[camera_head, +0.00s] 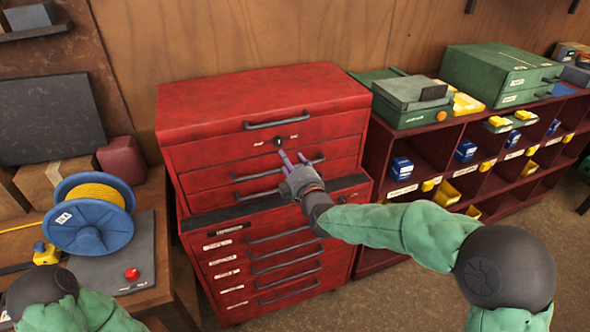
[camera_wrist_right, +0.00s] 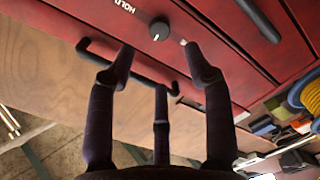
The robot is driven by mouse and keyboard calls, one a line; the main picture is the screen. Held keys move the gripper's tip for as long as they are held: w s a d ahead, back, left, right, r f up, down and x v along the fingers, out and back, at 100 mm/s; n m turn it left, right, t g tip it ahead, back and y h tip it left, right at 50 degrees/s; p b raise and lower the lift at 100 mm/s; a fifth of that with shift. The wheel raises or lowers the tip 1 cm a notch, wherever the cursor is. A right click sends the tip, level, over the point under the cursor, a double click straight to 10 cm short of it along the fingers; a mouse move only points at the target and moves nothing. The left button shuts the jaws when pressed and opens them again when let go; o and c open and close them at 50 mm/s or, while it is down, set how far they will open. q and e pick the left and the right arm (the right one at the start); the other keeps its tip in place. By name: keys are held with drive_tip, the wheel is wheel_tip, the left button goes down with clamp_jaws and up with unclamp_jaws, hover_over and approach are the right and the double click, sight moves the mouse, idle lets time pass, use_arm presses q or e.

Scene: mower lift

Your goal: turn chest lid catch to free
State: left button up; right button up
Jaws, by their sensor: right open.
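The red tool chest (camera_head: 230,105) stands in the middle of the head view with its lid shut. The lid catch is a small round dark knob (camera_head: 278,140) on the upper front, between two small white labels. In the right wrist view the knob (camera_wrist_right: 159,30) shows a pale mark, and the label beside it reads HOLD. My right gripper (camera_head: 283,157) is just below and in front of the knob. Its fingers (camera_wrist_right: 165,70) are spread and empty, apart from the knob. My left gripper is out of view; only part of that arm shows.
A dark handle bar (camera_head: 277,123) sits above the knob, and drawer handles (camera_head: 280,235) lie below. A red shelf unit (camera_head: 420,165) with bins stands on the right. A blue reel of yellow cord (camera_head: 88,214) sits on the left bench.

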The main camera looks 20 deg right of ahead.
drive_tip(key=shift+s, duration=1.75)
drive_tip(key=s+a+f+m+g+y, duration=0.1)
drive_tip(key=s+a+f+m+g, duration=0.15)
drive_tip(key=f, duration=0.75)
drive_tip(key=s+a+f+m+g, duration=0.1)
drive_tip(key=s+f+m+g, duration=0.15)
drive_tip(key=f, duration=0.65)
drive_tip(key=s+a+f+m+g+y, duration=0.15)
drive_tip(key=f+g, duration=0.25)
drive_tip(key=f, duration=0.6)
drive_tip(key=s+a+f+m+g, duration=0.3)
drive_tip(key=s+f+m+g, duration=0.1)
drive_tip(key=s+f, duration=0.5)
drive_tip(key=s+a+f+m+g, duration=0.3)
drive_tip(key=s+f, duration=0.6)
drive_tip(key=s, duration=0.5)
drive_tip(key=shift+s+m+g+y, duration=0.25)
drive_tip(key=shift+m+g+y, duration=0.25)
drive_tip(key=shift+m, duration=0.65)
